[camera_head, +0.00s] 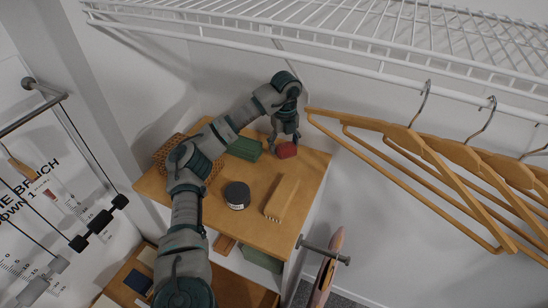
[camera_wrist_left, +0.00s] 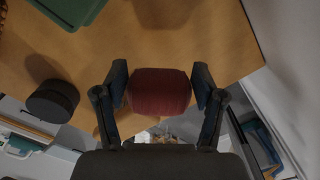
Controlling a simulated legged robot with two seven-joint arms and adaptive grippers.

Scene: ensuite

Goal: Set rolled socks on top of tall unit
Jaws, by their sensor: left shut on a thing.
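The rolled socks (camera_head: 286,150) are a small dark red bundle at the back right of the tall unit's wooden top (camera_head: 250,222). My left gripper (camera_head: 284,140) reaches over the top from the left and is shut on the socks. In the left wrist view the red socks (camera_wrist_left: 160,91) sit between the two fingers, one on each side. I cannot tell whether the socks touch the wooden top. My right gripper is not in view.
On the top stand a green box (camera_head: 245,148), a dark round tin (camera_head: 237,195), a wooden brush (camera_head: 282,198) and a woven basket (camera_head: 172,150), partly behind my arm. Wooden hangers (camera_head: 420,150) hang from a white wire shelf (camera_head: 340,45) to the right.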

